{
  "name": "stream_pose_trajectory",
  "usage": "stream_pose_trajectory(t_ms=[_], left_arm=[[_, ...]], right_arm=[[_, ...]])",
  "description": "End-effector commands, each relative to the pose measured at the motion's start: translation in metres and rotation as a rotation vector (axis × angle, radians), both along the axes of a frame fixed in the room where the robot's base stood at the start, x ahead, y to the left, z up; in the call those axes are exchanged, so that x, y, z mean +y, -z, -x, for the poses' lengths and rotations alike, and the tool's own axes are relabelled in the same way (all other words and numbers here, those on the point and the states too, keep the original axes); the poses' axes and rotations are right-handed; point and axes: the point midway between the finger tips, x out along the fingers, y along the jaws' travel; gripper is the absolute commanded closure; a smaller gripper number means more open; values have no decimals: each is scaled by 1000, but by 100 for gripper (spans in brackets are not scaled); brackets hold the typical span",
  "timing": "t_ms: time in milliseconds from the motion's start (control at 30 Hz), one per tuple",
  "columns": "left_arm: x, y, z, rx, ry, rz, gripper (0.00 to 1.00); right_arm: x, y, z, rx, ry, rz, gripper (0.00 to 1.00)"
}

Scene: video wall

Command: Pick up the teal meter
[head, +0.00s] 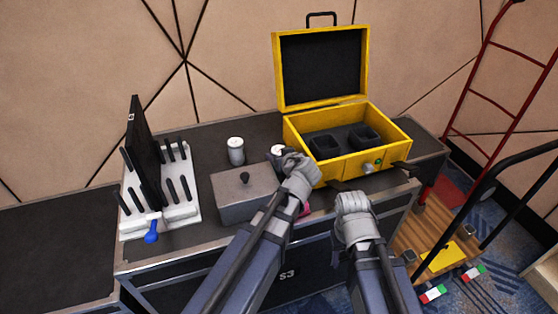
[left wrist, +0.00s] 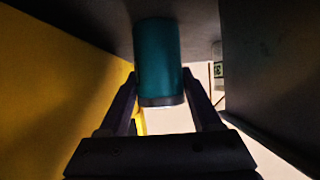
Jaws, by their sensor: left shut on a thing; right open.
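The teal meter (left wrist: 159,60) is a cylinder with a pale rim, seen between the two dark fingers in the left wrist view. My left gripper (head: 283,153) is shut on it, between the grey lidded box and the yellow case in the head view. There, only a pale round top shows at the fingers and the teal side is hidden. I cannot tell whether it is clear of the tabletop. My right gripper (head: 352,199) is open and empty at the front edge of the cabinet, in front of the case.
A grey lidded box (head: 236,203), a grey canister (head: 236,151) and a white rack (head: 190,215) with black posts and a blue tool (head: 152,236) stand left. A red hand truck (head: 470,88) is at right.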

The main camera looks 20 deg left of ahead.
Motion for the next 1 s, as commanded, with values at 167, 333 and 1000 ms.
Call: stream_pose_trajectory(t_ms=[167, 333, 1000], left_arm=[[0, 0, 0, 0, 0, 0, 86], [0, 0, 0, -1, 0, -1, 100], [0, -39, 0, -1, 0, -1, 100]], right_arm=[[0, 0, 0, 0, 0, 0, 50], [0, 0, 0, 0, 0, 0, 50], [0, -39, 0, 0, 0, 0, 50]])
